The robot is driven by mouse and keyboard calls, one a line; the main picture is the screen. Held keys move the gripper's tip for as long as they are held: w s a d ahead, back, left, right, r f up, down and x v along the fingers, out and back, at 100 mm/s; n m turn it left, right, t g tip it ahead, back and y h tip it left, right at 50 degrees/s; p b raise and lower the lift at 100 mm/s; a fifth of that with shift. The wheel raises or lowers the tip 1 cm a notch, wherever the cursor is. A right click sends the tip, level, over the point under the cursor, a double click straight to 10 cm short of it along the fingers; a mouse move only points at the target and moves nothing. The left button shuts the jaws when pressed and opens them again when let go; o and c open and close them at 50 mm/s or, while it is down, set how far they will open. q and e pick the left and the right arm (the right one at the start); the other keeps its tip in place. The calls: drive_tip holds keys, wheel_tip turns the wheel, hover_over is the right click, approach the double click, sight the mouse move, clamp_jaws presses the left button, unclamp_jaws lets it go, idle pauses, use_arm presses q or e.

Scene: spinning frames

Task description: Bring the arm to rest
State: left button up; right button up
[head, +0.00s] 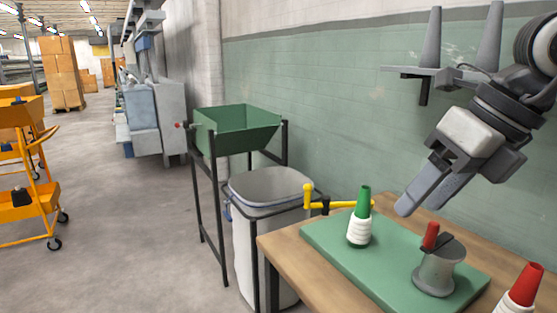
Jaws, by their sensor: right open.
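My right gripper (422,200) hangs above the wooden table at the right of the head view. Its two fingers point down and left, and nothing shows between them. It is apart from the things below it. A green cone with white thread (360,225) stands upright on the green mat (345,258), left of the fingers. A grey metal holder (438,272) with a red-tipped piece (430,236) stands on the mat below and right of the fingers. My left gripper does not show.
A red cone with white thread (522,290) stands at the table's right front. A yellow bar (330,203) sits at the table's back left edge. A grey bin (265,190) and a green hopper (237,130) stand left of the table. Orange carts (28,212) stand far left; the floor between is clear.

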drive_tip(key=s+a+f+n+g+y+b, duration=0.1)
drive_tip(key=s+a+f+g+y, duration=0.25)
drive_tip(key=a+y, duration=0.35)
drive_tip(key=s+a+f+g+y, duration=0.25)
drive_tip(key=a+g+y, duration=0.2)
drive_tip(key=a, duration=0.45)
drive_tip(key=w+d+f+m+t+h+b, duration=0.1)
drive_tip(key=w+d+f+m+t+h, duration=0.25)
drive_tip(key=f+m+t, duration=0.8)
drive_tip(key=w+d+f+m+t+h, duration=0.4)
drive_tip(key=m+t, duration=0.8)
drive_tip(key=m, duration=1)
drive_tip(key=s+d+f+m+g+h, duration=0.2)
drive_tip(key=s+f, duration=0.4)
drive_tip(key=f, duration=0.5)
drive_tip(key=s+d+f+m+g+h, duration=0.2)
drive_tip(key=s+f+m+g, duration=0.3)
drive_tip(key=f, duration=0.6)
drive_tip(key=shift+s+f+g+h+b, duration=0.3)
drive_tip(key=shift+s+g+h+b, duration=0.2)
drive_tip(key=shift+s, duration=0.6)
